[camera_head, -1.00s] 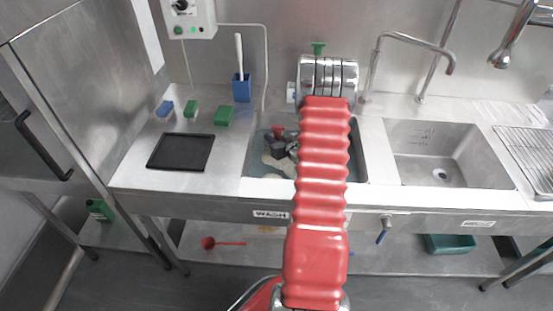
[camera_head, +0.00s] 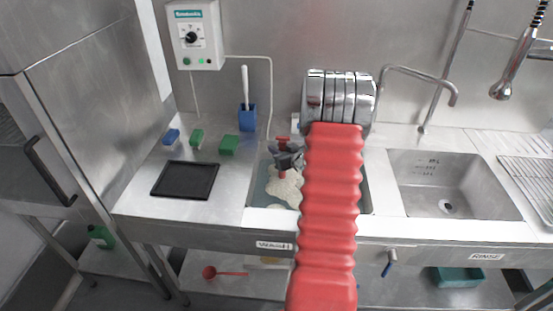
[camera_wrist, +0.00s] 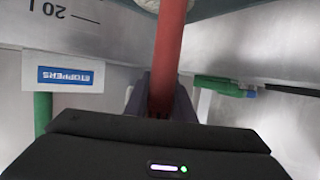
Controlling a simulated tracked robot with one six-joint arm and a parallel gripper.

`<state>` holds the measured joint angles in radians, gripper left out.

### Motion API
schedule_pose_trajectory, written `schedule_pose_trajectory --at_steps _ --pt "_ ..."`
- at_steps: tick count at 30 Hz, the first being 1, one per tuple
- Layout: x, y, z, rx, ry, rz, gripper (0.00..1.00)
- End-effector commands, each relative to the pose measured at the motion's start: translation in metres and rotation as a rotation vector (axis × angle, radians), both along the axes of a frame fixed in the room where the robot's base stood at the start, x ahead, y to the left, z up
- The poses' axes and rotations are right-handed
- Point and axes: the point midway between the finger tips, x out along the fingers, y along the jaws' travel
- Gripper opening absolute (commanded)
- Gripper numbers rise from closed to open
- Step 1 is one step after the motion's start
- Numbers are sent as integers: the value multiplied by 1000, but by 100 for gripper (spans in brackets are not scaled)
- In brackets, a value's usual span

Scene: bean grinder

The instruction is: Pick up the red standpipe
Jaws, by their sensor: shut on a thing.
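The red standpipe (camera_wrist: 172,45) is a plain red tube that runs up out of the top of the wrist view. My gripper (camera_wrist: 160,100) is shut on it, with a dark finger on each side. In the head view my gripper (camera_head: 288,158) is over the wash sink, left of my red arm sleeve. Short red parts of the standpipe (camera_head: 282,140) show above and below the jaws there. The pipe's lower end cannot be made out.
The wash sink (camera_head: 254,188) holds a pale lumpy thing (camera_head: 284,188). A black tray (camera_head: 185,180), small blue and green blocks and a blue holder (camera_head: 247,118) with a brush stand left. The rinse sink (camera_head: 450,180) is right. The wrist view shows a STOPPERS label (camera_wrist: 63,73).

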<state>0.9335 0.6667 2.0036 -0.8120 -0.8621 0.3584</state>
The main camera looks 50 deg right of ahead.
Motion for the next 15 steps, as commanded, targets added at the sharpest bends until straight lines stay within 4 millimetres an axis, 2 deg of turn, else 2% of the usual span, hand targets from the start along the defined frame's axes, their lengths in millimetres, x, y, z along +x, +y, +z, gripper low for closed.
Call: schedule_pose_trajectory --at_steps 5,15 --pt "0 0 12 -1 -2 0 0" --pt "0 0 13 0 -1 0 0"
